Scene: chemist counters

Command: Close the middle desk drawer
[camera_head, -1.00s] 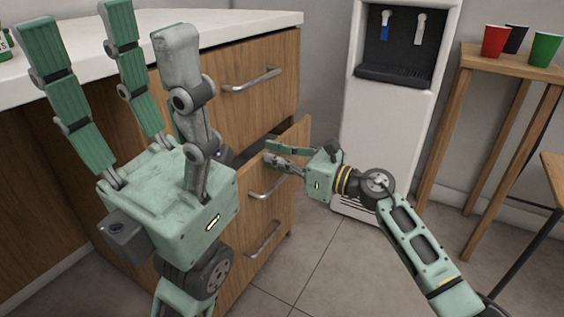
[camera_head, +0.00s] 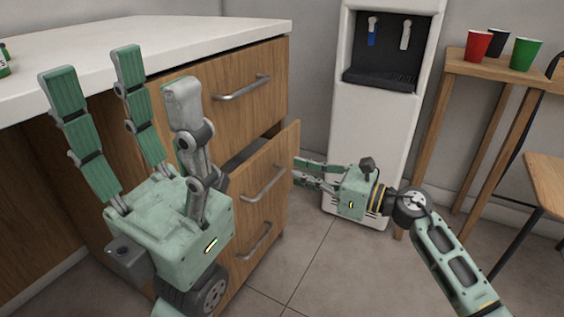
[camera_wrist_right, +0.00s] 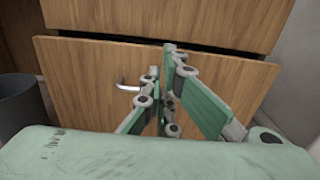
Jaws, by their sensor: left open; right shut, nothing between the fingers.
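The middle drawer (camera_head: 278,160) is a wooden front with a metal handle (camera_head: 264,184), standing out from the desk with a dark gap above it. In the right wrist view, the drawer front (camera_wrist_right: 85,70) and its handle (camera_wrist_right: 128,88) are partly behind my fingers. My right gripper (camera_head: 300,171) is shut and empty, its fingertips by the right edge of the drawer front; whether they touch it I cannot tell. It also shows in the right wrist view (camera_wrist_right: 168,60). My left gripper (camera_head: 120,75) is open and empty, fingers upward, in front of the desk, hiding part of the drawers.
The upper drawer (camera_head: 225,105) is shut; a lower handle (camera_head: 255,242) shows below. A white water dispenser (camera_head: 370,130) stands behind my right gripper. A wooden stand (camera_head: 505,68) with several cups is at the right. Floor (camera_head: 320,270) is clear in front.

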